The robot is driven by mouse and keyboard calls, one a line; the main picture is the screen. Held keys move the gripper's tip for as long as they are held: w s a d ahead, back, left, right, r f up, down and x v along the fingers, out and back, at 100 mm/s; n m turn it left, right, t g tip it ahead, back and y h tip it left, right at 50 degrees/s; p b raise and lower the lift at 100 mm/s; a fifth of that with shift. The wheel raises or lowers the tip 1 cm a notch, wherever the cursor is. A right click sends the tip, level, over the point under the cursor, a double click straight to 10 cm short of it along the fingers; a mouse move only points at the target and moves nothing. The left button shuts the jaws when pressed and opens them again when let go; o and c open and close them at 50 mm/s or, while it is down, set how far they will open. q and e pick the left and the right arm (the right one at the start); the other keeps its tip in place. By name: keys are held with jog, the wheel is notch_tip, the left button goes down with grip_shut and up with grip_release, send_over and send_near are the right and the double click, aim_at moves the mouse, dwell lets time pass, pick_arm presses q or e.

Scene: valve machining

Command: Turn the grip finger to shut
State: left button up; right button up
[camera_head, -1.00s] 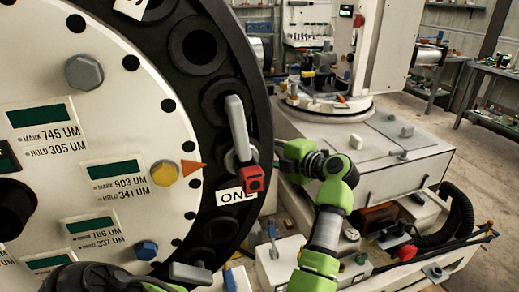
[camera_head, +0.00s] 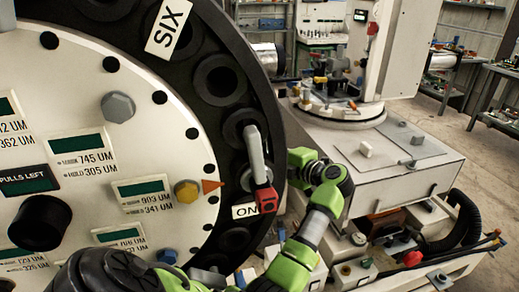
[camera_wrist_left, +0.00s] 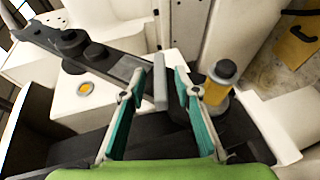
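A grey lever with a red block at its lower end (camera_head: 256,160) stands on the dark rim of the big wheel, beside the ONE label (camera_head: 245,211). It looks like the grip finger, though no view names it. My left gripper (camera_wrist_left: 159,82) is open in the left wrist view. A narrow grey bar (camera_wrist_left: 161,92) stands between its teal fingers, with gaps on both sides; I cannot tell if it is the same lever. In the head view, my left arm is at the bottom and its fingers are not clear.
The white wheel face (camera_head: 75,115) carries bolts, readout plates and a black knob (camera_head: 40,222). Dark empty pockets line the rim. A white machine base (camera_head: 375,150) stands at right.

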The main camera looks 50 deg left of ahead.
pick_arm(q)
jog(key=shift+p+x, duration=0.3)
jog(key=shift+x, duration=2)
jog(key=shift+w, duration=0.1)
grip_shut()
jog(key=f+y+b, duration=0.1)
jog(key=y+b, duration=0.1)
jog(key=b, duration=0.2)
jog(key=shift+n+t+b, duration=0.3)
jog(key=shift+n+b, duration=0.1)
jog(key=shift+r+y+b, duration=0.25)
jog(key=shift+y+b, duration=0.05)
jog(key=shift+b, duration=0.15)
jog(key=shift+r, duration=0.15)
jog(key=shift+d, duration=0.1)
